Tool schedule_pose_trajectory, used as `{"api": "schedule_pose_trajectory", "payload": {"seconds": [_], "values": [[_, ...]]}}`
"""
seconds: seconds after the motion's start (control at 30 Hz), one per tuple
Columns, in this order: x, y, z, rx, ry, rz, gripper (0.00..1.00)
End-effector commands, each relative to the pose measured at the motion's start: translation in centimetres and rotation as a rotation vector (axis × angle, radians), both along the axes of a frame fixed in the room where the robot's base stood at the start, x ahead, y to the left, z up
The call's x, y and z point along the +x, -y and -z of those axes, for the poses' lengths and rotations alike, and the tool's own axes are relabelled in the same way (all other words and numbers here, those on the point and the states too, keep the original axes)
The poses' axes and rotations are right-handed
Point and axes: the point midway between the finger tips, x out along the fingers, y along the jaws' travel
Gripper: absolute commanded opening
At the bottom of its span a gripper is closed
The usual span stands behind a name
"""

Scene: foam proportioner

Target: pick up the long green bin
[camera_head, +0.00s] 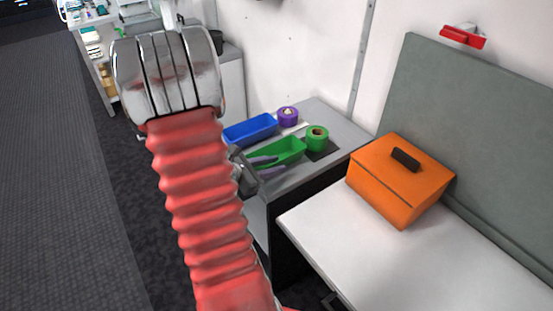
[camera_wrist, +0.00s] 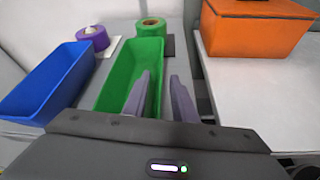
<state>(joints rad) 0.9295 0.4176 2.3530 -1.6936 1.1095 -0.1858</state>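The long green bin (camera_head: 287,149) is an open tray on the grey counter, and it also shows in the wrist view (camera_wrist: 120,72). My gripper (camera_wrist: 161,76) has two purple-grey fingers that stand apart. In the wrist view the left finger overlaps the bin's inside and the right finger is just beyond its right long wall, so the wall appears between them. In the head view my gripper (camera_head: 281,163) is at the bin's near side. The pictures do not show clearly how low the fingertips are or whether they touch the bin.
A blue bin (camera_head: 250,130) lies left of the green one. A purple tape roll (camera_head: 288,116) and a green tape roll (camera_head: 317,138) are behind the bins. An orange box (camera_head: 400,180) stands on the white worktop (camera_head: 340,250) to the right. A white wall rises behind.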

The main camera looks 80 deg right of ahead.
Motion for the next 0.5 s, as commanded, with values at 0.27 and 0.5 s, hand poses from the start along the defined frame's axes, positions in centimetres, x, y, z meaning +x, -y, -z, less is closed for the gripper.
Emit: {"api": "schedule_pose_trajectory", "payload": {"seconds": [0.27, 0.5], "values": [[-1.2, 1.6, 0.8, 0.002, 0.001, 0.001, 0.25], [-1.2, 1.6, 0.8, 0.001, 0.001, 0.0, 0.25]]}}
